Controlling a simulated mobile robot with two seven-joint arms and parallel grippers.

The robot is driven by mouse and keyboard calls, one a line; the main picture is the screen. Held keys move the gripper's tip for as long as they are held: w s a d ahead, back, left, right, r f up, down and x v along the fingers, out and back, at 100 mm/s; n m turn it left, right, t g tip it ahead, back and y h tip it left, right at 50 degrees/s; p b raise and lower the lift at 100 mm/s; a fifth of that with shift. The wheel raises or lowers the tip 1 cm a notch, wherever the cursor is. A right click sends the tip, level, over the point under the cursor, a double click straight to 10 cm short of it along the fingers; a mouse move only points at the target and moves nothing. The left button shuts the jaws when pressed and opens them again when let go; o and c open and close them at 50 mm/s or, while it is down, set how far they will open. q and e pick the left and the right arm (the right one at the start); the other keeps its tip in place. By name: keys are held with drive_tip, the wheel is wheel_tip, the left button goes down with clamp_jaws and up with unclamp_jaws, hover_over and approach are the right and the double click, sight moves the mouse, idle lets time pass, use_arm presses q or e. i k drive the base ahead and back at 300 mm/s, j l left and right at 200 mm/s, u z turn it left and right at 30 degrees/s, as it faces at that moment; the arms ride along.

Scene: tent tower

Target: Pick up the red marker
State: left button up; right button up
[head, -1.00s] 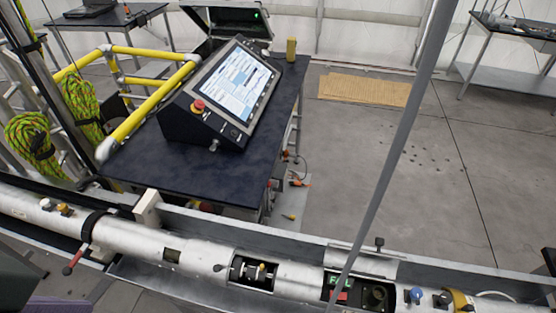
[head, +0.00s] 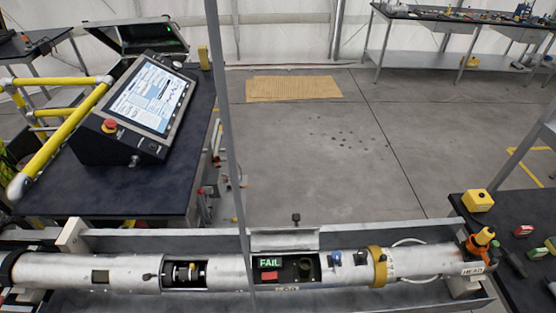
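I cannot make out a red marker for certain. A small red object (head: 523,230) lies on the dark table at the right edge of the head view; it is too small to tell whether it is a marker. Neither of my grippers shows in the head view.
The silver tube (head: 130,277) lies in a long trough across the front. The dark right-hand table (head: 480,222) holds a yellow box (head: 477,200) and small tools. A console (head: 130,110) stands on the left bench (head: 180,190). Open floor (head: 340,180) lies between.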

sight(522, 232)
drive_tip(key=k+l+z, duration=0.15)
drive_tip(key=z, duration=0.25)
drive_tip(key=l+z, duration=0.35)
drive_tip(key=k+l+z, duration=0.15)
drive_tip(key=l+z, duration=0.45)
drive_tip(key=z, duration=0.15)
